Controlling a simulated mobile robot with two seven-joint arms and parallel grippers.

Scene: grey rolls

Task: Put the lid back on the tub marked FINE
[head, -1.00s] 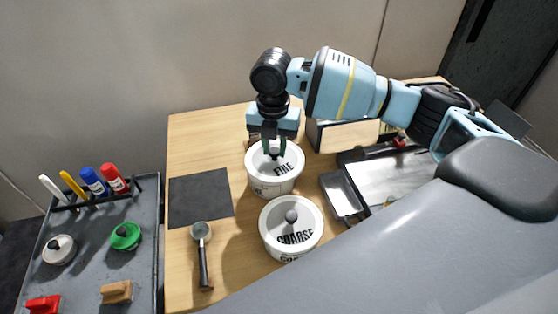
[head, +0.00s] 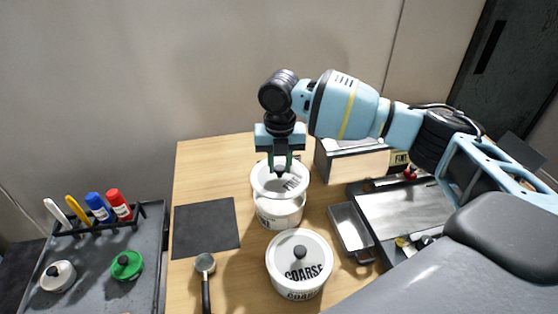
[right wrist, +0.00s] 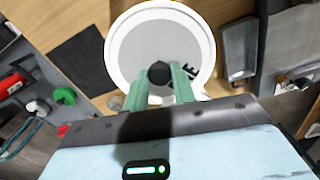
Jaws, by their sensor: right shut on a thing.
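My right gripper (head: 280,168) is shut on the dark knob of the white lid (head: 293,186), whose lettering is partly hidden and reads as FINE. The lid is raised above the white tub (head: 279,216), with the tub's rim and side showing below it. In the right wrist view the knob (right wrist: 159,73) sits between the green fingers, and the pale lid (right wrist: 140,45) fills the space beyond. A second tub marked COARSE (head: 300,288) stands in front with its own lid on. My left gripper is out of view.
A dark mat (head: 205,228) and a scoop (head: 205,263) lie left of the tubs on the wooden table. A metal tray (head: 350,228) is close on the right, with a box (head: 352,164) behind. A grey cart (head: 120,230) holds markers and knobbed pieces.

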